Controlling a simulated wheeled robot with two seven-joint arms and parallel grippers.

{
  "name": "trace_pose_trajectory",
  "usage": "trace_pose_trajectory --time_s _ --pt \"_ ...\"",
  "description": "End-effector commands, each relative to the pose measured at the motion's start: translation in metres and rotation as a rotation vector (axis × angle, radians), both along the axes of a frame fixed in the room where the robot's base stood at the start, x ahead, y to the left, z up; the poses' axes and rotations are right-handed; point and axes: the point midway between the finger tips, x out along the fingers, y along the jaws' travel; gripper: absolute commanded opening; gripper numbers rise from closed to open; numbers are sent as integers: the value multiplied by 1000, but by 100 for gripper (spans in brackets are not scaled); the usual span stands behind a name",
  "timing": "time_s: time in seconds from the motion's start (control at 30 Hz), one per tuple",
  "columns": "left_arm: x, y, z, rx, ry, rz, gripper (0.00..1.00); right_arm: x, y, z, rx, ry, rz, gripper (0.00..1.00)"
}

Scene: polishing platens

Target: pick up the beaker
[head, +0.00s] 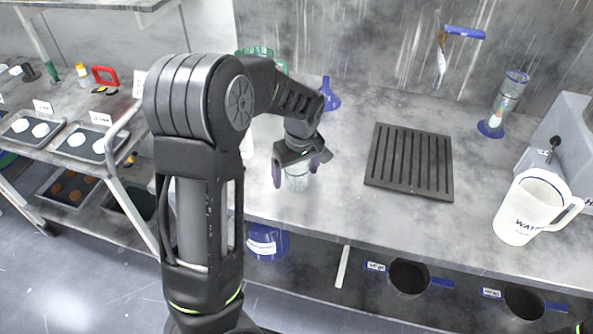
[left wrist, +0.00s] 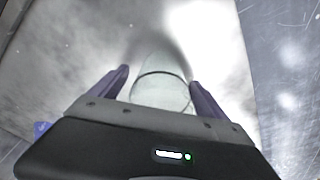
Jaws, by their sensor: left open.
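A clear glass beaker (head: 297,178) stands on the grey bench near its front edge in the head view. My left gripper (head: 302,172) is above it, pointing down, with its fingers open on either side of the beaker. In the left wrist view the beaker (left wrist: 160,92) shows between the two purple fingers of my left gripper (left wrist: 160,85). A gap shows between the beaker and the left finger; contact at the right finger cannot be told. The gripper body hides the beaker's upper part in the head view. My right gripper is not in view.
A black slotted rack (head: 410,162) lies right of the beaker. A white jug (head: 533,208) and a glass cylinder on a blue base (head: 503,105) stand farther right. A blue funnel (head: 329,95) is behind the gripper. Shelves with trays (head: 83,140) are at the left.

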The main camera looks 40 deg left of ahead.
Motion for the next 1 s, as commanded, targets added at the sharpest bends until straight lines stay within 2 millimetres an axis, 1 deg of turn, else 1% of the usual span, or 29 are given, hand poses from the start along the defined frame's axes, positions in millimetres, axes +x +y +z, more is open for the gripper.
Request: trace_pose_trajectory --time_s 0.2,0.23,1.0 --pt "0 0 0 0 0 0 86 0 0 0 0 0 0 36" --pt "0 0 0 0 0 0 84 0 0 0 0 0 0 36" --pt "0 0 0 0 0 0 22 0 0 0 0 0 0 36"
